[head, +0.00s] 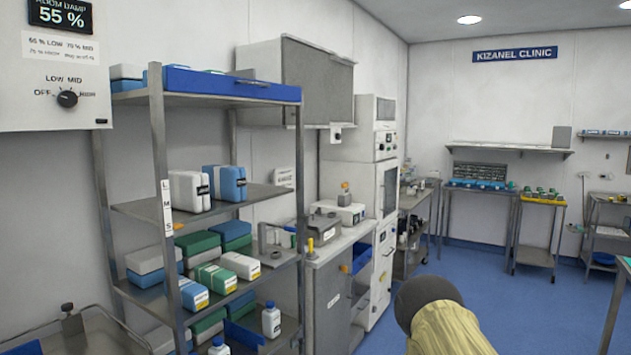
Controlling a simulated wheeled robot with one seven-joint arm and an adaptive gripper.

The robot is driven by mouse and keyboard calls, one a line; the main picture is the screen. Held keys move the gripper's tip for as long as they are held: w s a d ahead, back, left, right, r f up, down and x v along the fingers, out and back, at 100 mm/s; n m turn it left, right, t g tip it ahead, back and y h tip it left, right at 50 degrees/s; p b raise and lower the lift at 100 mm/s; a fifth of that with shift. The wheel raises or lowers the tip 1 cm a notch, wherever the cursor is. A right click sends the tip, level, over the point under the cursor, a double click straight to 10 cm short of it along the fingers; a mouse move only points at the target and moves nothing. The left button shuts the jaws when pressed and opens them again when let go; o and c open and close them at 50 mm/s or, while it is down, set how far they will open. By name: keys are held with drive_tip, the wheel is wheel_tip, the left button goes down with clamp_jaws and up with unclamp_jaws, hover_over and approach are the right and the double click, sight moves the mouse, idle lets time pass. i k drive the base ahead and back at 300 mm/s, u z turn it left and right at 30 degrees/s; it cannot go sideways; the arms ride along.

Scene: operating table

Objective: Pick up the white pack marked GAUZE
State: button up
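A white pack (187,191) with a dark label stands on the upper-middle shelf of the metal rack, left of a blue pack (231,183). Another white pack (240,264) with a small yellow-edged label lies on the shelf below, at the right end of a row. The print on these packs is too small to read, so I cannot tell which is marked GAUZE. My gripper is not in view. A dark grey and pale yellow rounded part at the bottom right looks like my arm.
The rack's post (160,190) stands in front of the shelves. Green, blue and white packs (215,278) and white bottles (271,319) fill the lower shelves. A grey cabinet (325,290) adjoins the rack on the right. Blue floor (500,300) lies open at right.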

sight(248, 269)
drive_tip(key=k, duration=0.6)
drive_tip(key=z, duration=0.65)
drive_tip(key=i, duration=1.45)
drive_tip(key=u, duration=1)
drive_tip(key=i, duration=0.45)
drive_tip(key=u, duration=0.4)
